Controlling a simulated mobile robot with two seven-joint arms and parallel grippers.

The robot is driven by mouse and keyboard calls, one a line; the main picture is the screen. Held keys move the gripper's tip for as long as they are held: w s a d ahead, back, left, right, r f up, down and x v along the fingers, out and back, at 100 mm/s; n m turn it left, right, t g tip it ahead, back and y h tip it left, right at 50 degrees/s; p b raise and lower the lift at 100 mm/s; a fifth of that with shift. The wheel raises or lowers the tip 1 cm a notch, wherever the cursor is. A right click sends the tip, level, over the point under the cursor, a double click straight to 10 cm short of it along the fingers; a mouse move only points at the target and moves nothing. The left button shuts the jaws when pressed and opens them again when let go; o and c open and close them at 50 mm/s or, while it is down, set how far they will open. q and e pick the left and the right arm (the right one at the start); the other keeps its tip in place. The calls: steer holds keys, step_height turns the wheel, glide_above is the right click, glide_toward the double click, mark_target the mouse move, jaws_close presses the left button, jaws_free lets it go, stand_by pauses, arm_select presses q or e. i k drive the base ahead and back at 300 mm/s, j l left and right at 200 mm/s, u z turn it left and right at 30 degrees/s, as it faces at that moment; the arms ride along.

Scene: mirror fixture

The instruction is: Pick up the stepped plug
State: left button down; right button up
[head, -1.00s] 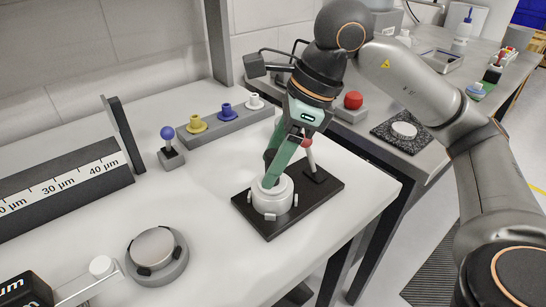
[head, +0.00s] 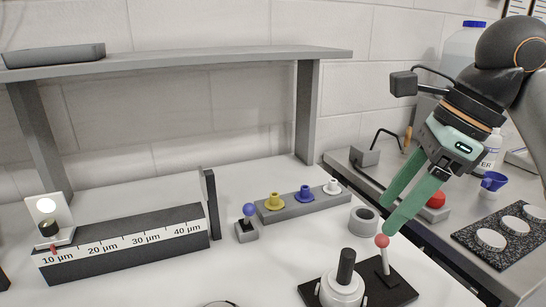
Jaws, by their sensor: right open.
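My right gripper (head: 387,218) is open and empty in the head view, its green fingers pointing down and left. A grey round piece with a dark opening (head: 364,221) stands on the bench just left of the fingertips; whether it touches them I cannot tell. A grey rack (head: 303,205) holds three stepped, flanged pieces: yellow (head: 275,200), blue (head: 305,192) and white (head: 332,187). A white round fixture (head: 342,290) with a dark upright cylinder (head: 346,266) sits on a black base. Which piece is the stepped plug I cannot tell. My left gripper is out of view.
A red-tipped lever (head: 382,241) stands on the black base, right below the fingertips. A blue-ball joystick (head: 249,212) and a black scale block (head: 125,244) are at left. A grey shelf (head: 200,60) spans the back. A red button (head: 435,200) and a speckled tray (head: 512,247) are at right.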

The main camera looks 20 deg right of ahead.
mark_target(342, 281)
steer(key=k, duration=1)
